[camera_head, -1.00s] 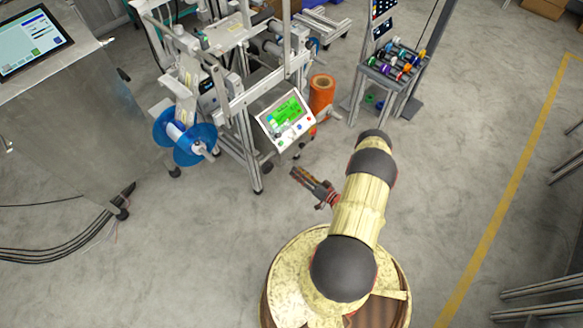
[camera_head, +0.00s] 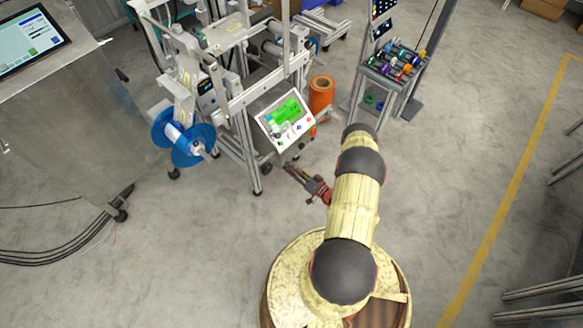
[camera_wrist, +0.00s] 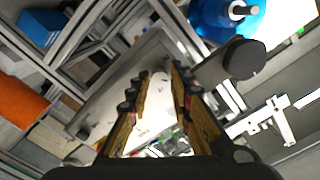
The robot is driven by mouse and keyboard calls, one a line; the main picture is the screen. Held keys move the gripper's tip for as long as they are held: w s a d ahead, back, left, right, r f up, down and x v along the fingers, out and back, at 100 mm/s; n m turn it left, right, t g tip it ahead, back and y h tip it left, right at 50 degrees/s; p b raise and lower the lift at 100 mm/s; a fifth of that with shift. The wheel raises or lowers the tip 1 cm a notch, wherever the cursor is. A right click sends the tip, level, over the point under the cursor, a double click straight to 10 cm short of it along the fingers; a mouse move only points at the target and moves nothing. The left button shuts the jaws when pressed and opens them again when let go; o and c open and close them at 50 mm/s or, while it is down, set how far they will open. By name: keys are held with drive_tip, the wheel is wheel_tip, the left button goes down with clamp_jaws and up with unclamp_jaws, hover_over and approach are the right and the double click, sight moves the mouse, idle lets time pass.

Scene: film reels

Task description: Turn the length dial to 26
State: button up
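The tilted control panel (camera_head: 285,120) with a green screen is mounted on the machine frame in the head view. Small knobs and buttons sit along its lower and right edges; I cannot tell which one is the length dial, and no number is readable. My gripper (camera_head: 290,168) is just below the panel, pointing up and left, apart from it. In the wrist view my gripper (camera_wrist: 160,73) is open, with nothing held between its fingers. A pale, bright surface shows between and behind the fingers. A round black knob-like part (camera_wrist: 245,58) is right of the fingertips.
A blue reel (camera_head: 184,140) hangs left of the panel. An orange roll (camera_head: 321,92) stands behind it on the right. A rack of coloured spools (camera_head: 396,66) is farther right. The metal machine frame surrounds the panel. The floor (camera_head: 450,180) to the right is clear.

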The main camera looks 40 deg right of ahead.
clamp_jaws()
drive_tip(key=shift+n, duration=0.3)
drive_tip(key=n+b, duration=0.2)
drive_tip(key=n, duration=1.3)
drive_tip(key=shift+d+b, duration=0.1)
drive_tip(key=shift+b, duration=0.3)
drive_tip(key=shift+n, duration=0.3)
drive_tip(key=shift+o, duration=2.2)
unclamp_jaws()
drive_tip(key=shift+o, duration=0.2)
